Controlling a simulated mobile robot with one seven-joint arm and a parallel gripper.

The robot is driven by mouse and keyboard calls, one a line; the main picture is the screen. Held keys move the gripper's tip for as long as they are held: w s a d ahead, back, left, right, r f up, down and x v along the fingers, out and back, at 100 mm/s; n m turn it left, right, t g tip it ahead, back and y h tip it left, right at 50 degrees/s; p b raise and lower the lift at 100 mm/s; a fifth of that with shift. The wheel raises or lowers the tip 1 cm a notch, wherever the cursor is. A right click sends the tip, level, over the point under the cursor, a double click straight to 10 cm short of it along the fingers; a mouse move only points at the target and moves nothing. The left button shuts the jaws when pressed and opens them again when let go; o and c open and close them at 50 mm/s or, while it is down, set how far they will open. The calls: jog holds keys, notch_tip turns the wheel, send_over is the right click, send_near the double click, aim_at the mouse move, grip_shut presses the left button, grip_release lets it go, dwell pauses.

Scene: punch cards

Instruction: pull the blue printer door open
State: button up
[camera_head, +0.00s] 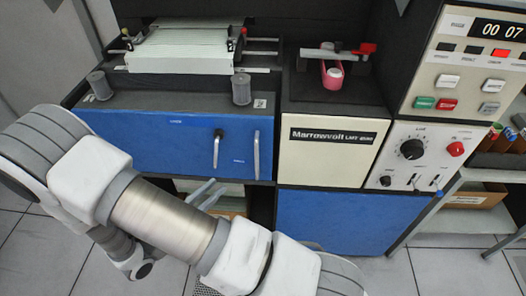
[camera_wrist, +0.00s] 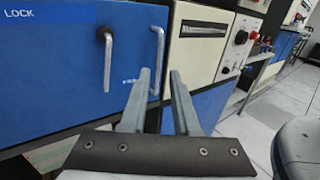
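The blue printer door (camera_head: 150,150) is the wide panel below the printer, and it looks shut. It carries a lever (camera_head: 217,148) on a dark pivot, hanging down, and a silver bar handle (camera_head: 256,155) to its right. In the wrist view the lever (camera_wrist: 107,62) hangs left of my fingers, and the bar handle (camera_wrist: 159,45) stands upright just beyond them. My gripper (camera_wrist: 160,74) is open and empty, its fingertips near the handle's lower part. Whether they touch the handle I cannot tell. In the head view, my arm hides the door's lower left.
The cream Marrowvolt panel (camera_head: 328,150) and a blue cabinet front (camera_head: 340,220) are right of the door. A control panel (camera_head: 425,155) with knobs and shelves (camera_head: 475,195) lie farther right. Tiled floor (camera_head: 440,270) is open in front.

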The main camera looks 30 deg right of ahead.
aim_at(255, 152)
jog(key=x, duration=1.7)
jog(key=shift+w+d, duration=0.1)
jog(key=shift+d, duration=0.05)
grip_shut()
dwell(0.8)
